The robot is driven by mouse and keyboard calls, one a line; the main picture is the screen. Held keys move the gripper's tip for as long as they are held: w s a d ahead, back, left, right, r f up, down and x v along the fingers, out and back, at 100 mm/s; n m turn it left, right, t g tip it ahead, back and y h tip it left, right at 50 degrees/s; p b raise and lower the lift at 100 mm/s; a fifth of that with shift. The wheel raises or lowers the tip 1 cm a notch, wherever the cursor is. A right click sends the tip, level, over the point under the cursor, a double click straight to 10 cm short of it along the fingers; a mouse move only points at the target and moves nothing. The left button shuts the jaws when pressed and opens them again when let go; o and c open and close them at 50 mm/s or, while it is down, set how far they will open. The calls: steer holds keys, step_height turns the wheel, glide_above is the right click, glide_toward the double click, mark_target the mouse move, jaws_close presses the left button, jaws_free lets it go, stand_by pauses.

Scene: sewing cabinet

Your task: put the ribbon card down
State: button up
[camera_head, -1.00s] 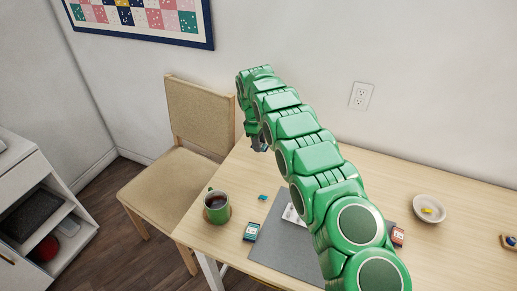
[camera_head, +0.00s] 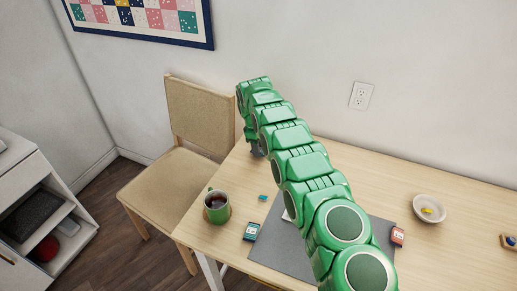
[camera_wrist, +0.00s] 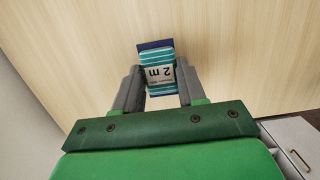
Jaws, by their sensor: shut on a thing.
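The ribbon card (camera_wrist: 159,54) is dark blue and teal with a white label reading "2 m", upside down in the wrist view. My gripper (camera_wrist: 160,80) is shut on it, one grey finger on each side. Bare pale wood of the table (camera_wrist: 240,60) shows around the card. I cannot tell whether the card touches the table. In the head view my gripper (camera_head: 257,149) is mostly hidden by my green arm, at the table's far left part near the chair, and the held card does not show.
A teal card (camera_head: 251,231) and a red card (camera_head: 397,236) lie by the grey mat (camera_head: 277,250). A small blue item (camera_head: 263,197) lies near the mug. A bowl (camera_head: 429,209) stands right. The chair (camera_head: 180,180) adjoins the table.

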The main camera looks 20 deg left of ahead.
steer(key=shift+f, duration=0.35)
steer(key=shift+f, duration=0.2)
steer(key=o, duration=1)
steer(key=shift+r, duration=0.15)
steer(key=r, duration=0.4)
steer(key=a+r, duration=0.1)
steer(key=r, duration=0.7)
steer(key=shift+a, duration=0.4)
